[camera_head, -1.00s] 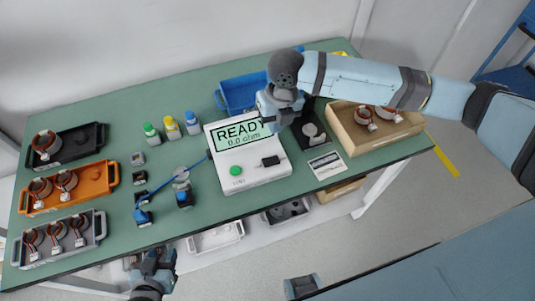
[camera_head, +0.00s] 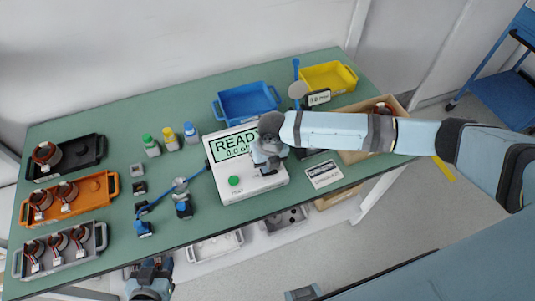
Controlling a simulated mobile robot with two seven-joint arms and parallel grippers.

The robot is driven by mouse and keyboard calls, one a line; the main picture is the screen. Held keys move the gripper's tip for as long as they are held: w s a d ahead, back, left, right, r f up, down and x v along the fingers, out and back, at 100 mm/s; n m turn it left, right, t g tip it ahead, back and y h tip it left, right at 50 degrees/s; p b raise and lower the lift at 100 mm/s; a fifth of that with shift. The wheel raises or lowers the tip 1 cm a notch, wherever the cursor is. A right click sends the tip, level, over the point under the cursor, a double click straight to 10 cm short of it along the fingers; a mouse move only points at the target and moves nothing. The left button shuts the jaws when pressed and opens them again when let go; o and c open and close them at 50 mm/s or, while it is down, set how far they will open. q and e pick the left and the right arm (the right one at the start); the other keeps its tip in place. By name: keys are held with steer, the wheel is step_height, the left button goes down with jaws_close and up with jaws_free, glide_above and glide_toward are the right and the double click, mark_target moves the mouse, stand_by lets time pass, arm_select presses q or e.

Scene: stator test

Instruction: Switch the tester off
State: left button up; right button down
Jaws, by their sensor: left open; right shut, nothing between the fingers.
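The tester (camera_head: 217,168) is a white box in the middle of the green table. Its green-lit display (camera_head: 229,147) reads READY, with the figures below partly covered. A round green button (camera_head: 234,181) sits at its front left. My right gripper (camera_head: 267,168) is shut and empty, pointing down over the right part of the tester. It hides the spot where the black switch was visible before; I cannot tell whether it touches it. My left gripper (camera_head: 152,268) is open and empty, low in front of the table's front edge.
Black (camera_head: 100,150), orange (camera_head: 112,184) and grey (camera_head: 101,226) trays with wound stators stand at the left. Blue (camera_head: 248,100) and yellow (camera_head: 328,75) bins are at the back. A wooden box (camera_head: 395,101) lies under my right arm.

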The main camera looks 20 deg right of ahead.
steer(key=shift+f, duration=0.25)
steer(key=shift+a+f, duration=0.1)
steer(key=shift+f, duration=0.1)
stand_by(0.4)
steer(key=shift+d+r+p, duration=0.15)
steer(key=shift+d+p, duration=0.2)
steer(key=shift+d, duration=0.5)
